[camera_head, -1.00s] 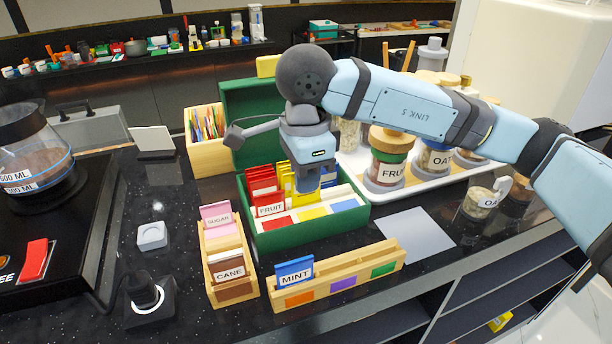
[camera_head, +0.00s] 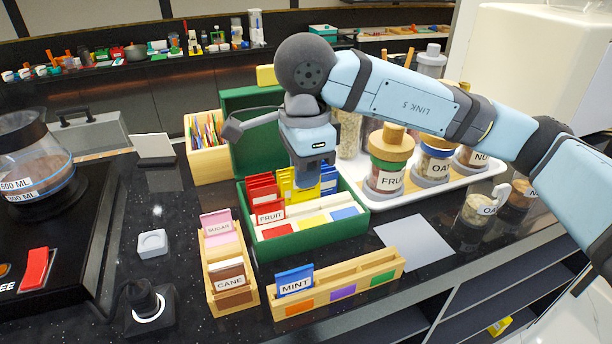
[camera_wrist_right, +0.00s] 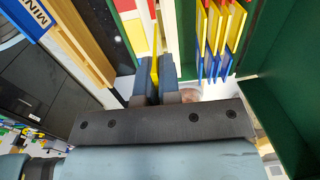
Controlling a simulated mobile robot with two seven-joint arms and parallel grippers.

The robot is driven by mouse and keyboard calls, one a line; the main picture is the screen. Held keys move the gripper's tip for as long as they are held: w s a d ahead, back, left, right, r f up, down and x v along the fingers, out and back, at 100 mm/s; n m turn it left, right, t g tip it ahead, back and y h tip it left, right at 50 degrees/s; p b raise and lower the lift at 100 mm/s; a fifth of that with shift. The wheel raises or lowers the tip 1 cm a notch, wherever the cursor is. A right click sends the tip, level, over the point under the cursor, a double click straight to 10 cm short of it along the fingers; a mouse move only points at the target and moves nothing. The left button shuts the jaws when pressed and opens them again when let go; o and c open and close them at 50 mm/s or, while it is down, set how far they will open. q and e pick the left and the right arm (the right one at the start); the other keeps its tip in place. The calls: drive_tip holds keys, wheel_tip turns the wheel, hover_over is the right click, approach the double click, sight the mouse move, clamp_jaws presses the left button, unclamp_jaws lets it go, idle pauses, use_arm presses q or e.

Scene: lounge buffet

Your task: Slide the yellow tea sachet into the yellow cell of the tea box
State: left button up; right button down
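The green tea box (camera_head: 318,236) stands open mid-counter, its lid raised behind. Red FRUIT sachets (camera_head: 264,192) stand at its left. Yellow sachets (camera_head: 286,186) stand in the row beside them, and blue sachets (camera_head: 328,182) to the right. A red, a yellow (camera_head: 312,221) and a blue patch mark the front. My right gripper (camera_head: 308,184) points down over the yellow row; in the right wrist view its fingers (camera_wrist_right: 155,80) are closed around a thin yellow sachet (camera_wrist_right: 155,66). The sachet's lower end is hard to separate from the yellow ones behind. My left gripper is out of view.
A wooden holder (camera_head: 341,287) with a blue MINT sachet stands in front of the box. A SUGAR and CANE holder (camera_head: 247,295) is at its left. A white tray (camera_head: 410,199) of jars stands right. A grey mat (camera_head: 415,243) lies bare.

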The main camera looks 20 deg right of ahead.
drive_tip(key=shift+r, duration=0.6)
